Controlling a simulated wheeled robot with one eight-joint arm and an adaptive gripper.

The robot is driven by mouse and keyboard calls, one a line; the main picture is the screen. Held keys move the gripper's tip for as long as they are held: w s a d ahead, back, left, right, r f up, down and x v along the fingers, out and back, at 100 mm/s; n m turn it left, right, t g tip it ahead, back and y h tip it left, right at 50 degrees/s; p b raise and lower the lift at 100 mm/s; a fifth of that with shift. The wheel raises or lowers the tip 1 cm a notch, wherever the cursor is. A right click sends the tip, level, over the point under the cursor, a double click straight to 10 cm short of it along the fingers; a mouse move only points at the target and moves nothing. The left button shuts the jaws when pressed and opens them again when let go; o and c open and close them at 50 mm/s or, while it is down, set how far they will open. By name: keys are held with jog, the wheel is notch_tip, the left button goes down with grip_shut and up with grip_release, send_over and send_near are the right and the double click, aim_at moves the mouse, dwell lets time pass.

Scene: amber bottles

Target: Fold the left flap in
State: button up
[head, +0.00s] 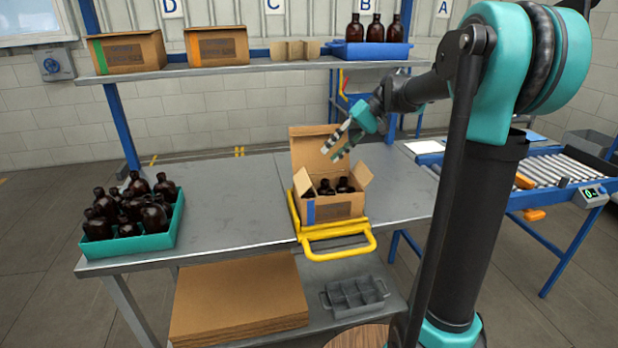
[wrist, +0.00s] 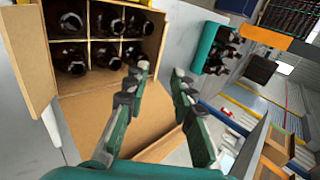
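The open cardboard box (head: 338,209) stands in the yellow frame on the table, with dark bottles inside. Its left flap (head: 303,182) stands raised and leans outward in the head view. Its right flap (head: 361,176) and tall back flap (head: 312,150) are also up. My gripper (head: 335,152) is open and empty, above the box in front of the back flap. In the wrist view my gripper's open fingers (wrist: 160,80) hang over a wide flap (wrist: 112,118), and bottles sit in a divided box (wrist: 96,42). I cannot tell the left flap for certain there.
The yellow frame (head: 322,232) has a handle at the front. A teal crate (head: 138,245) of bottles stands at the table's left. Bare table lies between. A shelf (head: 240,66) with boxes runs behind, and a roller conveyor (head: 560,170) stands at the right.

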aim_at(307, 176)
jog(key=x, duration=1.1)
jog(key=shift+a+f, duration=0.2)
jog(key=shift+a, duration=0.05)
grip_shut()
